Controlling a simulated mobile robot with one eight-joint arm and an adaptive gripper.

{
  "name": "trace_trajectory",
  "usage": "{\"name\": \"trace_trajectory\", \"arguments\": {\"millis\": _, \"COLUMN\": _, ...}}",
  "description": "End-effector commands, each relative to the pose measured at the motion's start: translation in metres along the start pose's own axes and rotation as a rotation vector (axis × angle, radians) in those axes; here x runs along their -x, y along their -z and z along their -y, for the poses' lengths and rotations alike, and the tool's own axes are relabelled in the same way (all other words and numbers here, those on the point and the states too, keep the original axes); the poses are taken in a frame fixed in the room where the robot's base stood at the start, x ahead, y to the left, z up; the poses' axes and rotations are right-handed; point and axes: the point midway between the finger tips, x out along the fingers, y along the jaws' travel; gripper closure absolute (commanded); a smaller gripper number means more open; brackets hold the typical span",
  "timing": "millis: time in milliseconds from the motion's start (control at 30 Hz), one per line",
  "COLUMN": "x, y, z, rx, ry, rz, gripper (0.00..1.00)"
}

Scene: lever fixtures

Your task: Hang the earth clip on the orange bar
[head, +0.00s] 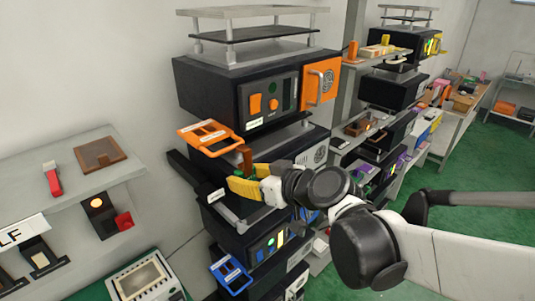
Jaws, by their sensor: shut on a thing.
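My gripper (258,178) is in front of the middle of the equipment rack, pointing left. It is shut on a small yellow and green piece (243,188), which looks like the earth clip; my gripper and wrist partly hide it.
The upper black unit (210,90) has an orange door panel (321,80) at its right. A blue handle frame (231,273) sticks out lower down. A grey wall shelf (75,178) is at the left. Green floor (470,175) is open at the right, beyond my arm.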

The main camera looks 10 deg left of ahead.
Motion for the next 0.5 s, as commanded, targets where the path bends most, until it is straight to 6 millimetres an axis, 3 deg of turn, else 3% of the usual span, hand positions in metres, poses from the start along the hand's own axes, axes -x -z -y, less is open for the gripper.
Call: {"name": "trace_trajectory", "arguments": {"millis": 500, "x": -0.043, "y": 0.018, "z": 0.000, "rx": 0.000, "ry": 0.000, "rz": -0.001, "gripper": 0.87}}
